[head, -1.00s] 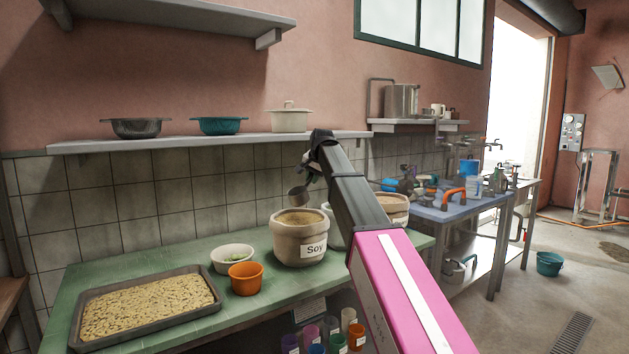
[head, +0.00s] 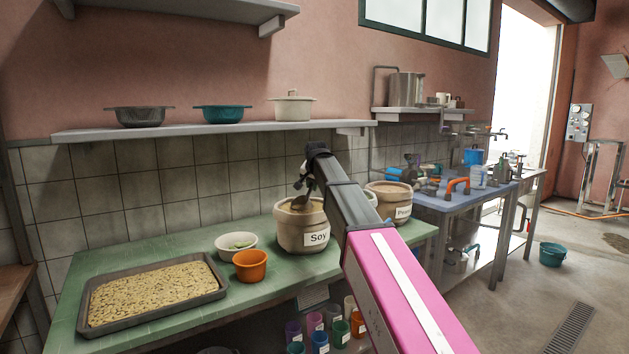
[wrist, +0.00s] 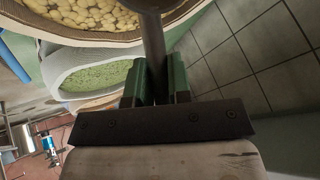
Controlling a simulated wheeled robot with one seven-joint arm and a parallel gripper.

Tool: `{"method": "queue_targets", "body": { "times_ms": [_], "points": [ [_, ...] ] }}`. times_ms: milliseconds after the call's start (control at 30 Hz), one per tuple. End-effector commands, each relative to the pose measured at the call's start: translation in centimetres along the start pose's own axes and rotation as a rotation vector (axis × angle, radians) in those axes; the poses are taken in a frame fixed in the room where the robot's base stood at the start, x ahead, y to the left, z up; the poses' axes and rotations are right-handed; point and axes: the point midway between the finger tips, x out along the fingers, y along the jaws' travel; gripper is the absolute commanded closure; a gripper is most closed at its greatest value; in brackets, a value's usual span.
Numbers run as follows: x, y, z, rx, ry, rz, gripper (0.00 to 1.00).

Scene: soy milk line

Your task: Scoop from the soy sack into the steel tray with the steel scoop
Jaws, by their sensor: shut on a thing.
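The soy sack (head: 300,238), beige with a "Soy" label, stands open on the green counter. My gripper (head: 308,180) is above the sack's mouth at the end of my arm. It is shut on the dark handle of the steel scoop (head: 299,202); the handle also shows between the green finger pads in the wrist view (wrist: 152,50). The scoop's bowl is at the sack's opening, and its contents cannot be made out. The steel tray (head: 218,294) lies at the left of the counter, covered with a pale, speckled grainy layer.
Another labelled sack (head: 390,208) stands to the right. A shelf with pots (head: 200,131) runs above the counter.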

Motion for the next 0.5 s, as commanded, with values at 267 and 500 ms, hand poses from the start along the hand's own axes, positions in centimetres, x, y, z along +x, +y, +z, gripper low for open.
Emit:
{"method": "queue_targets", "body": {
  "times_ms": [267,500],
  "points": [
    [1.4,0.2,1.8,0.000,-0.001,0.000,1.00],
    [2.6,0.5,2.7,0.046,-0.076,-0.026,1.00]
  ]
}}
